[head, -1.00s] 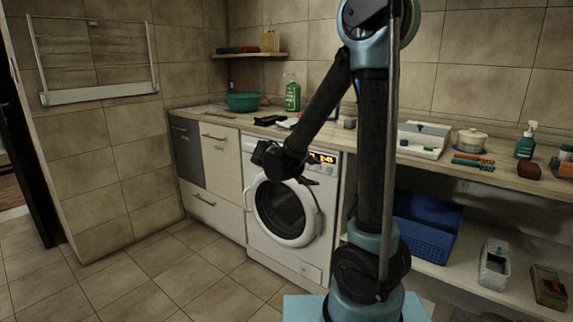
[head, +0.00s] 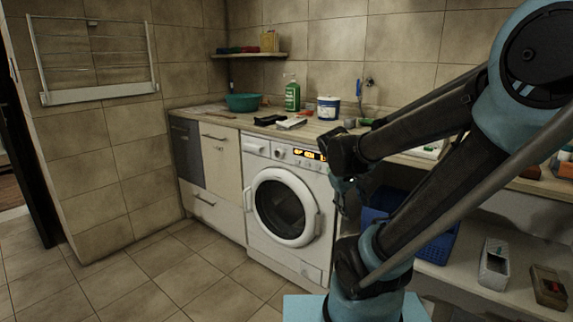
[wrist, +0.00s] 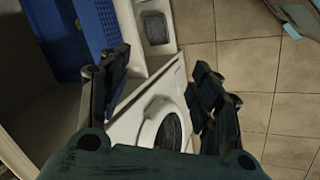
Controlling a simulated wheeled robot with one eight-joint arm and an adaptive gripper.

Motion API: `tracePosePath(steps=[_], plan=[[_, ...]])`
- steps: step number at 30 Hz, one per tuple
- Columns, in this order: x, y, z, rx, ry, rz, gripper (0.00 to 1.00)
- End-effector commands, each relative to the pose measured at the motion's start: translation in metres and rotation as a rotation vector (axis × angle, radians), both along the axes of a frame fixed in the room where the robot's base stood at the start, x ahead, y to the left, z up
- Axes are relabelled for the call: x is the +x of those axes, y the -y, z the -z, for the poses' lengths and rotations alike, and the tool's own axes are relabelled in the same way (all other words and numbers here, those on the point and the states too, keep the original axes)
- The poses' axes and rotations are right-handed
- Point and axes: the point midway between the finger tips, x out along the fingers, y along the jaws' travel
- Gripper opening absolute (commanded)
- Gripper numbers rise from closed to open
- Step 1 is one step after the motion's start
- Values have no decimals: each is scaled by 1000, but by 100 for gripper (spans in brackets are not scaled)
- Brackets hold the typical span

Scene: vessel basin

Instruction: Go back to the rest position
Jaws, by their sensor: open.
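My gripper (head: 352,196) hangs in front of the right edge of the washing machine (head: 284,205) in the head view, below the worktop and pointing down. It is apart from the machine in that view. In the wrist view my gripper (wrist: 160,82) has its two dark fingers spread wide with nothing between them. The washing machine (wrist: 150,120) shows beyond the fingers, its round door partly covered by the gripper's body. My arm is bent, with its elbow raised to the right.
A blue crate (head: 432,240) and a grey container (head: 494,262) stand on the lower shelf at right. The worktop (head: 215,113) holds a teal bowl (head: 243,102), a green bottle (head: 292,96) and a blue-white tub (head: 328,108). The floor (head: 150,270) at left is clear.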

Motion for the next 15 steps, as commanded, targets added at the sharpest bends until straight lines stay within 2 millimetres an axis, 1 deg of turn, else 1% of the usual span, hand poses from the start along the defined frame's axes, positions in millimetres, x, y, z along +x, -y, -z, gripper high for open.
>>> tracePosePath(steps=[1,6,12,15], plan=[[-11,2,4,32,1,31,58],[-44,0,15,152,5,130,58],[-77,-8,29,291,16,248,58],[-90,-14,35,351,22,301,58]])
